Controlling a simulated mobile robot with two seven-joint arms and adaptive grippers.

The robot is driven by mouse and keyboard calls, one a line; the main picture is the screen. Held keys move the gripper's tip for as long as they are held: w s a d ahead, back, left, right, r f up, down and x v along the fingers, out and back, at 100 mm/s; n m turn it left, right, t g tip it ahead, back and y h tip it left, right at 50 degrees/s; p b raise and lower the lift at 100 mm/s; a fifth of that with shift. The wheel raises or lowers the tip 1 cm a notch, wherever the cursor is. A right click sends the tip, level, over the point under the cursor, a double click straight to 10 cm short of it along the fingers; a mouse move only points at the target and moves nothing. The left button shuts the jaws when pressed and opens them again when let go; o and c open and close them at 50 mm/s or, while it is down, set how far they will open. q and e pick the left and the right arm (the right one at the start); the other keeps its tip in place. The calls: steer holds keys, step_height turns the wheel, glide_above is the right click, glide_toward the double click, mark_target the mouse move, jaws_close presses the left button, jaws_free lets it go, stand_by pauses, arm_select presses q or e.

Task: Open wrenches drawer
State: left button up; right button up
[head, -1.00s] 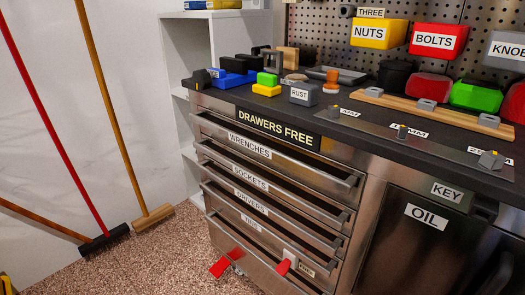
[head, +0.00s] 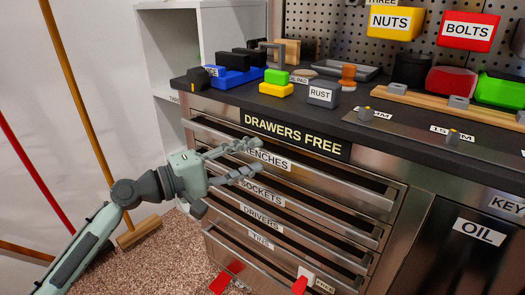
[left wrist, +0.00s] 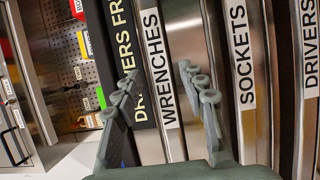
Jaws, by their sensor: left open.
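The wrenches drawer (head: 335,184) is the top one of a steel stack, and its front lines up with the drawers below. Its white label (left wrist: 160,70) reads WRENCHES in the left wrist view. My left gripper (head: 255,159) is in front of this drawer near its left part, fingers spread and empty, and covers the start of the label in the head view. In the left wrist view the two fingers (left wrist: 158,85) lie on either side of the label strip. I cannot tell whether they touch the drawer. My right gripper is not in view.
Sockets (head: 262,194), drivers and tins drawers sit below. The bench top above holds a RUST block (head: 323,94) and tools. Brooms (head: 140,230) lean at the left.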

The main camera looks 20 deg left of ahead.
mark_target(259, 155)
arm_select(q)
steer(key=shift+x, duration=1.7)
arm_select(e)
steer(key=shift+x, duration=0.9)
arm_select(q)
steer(key=shift+c, duration=0.3)
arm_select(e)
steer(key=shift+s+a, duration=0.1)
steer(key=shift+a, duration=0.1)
arm_select(q)
jaws_close()
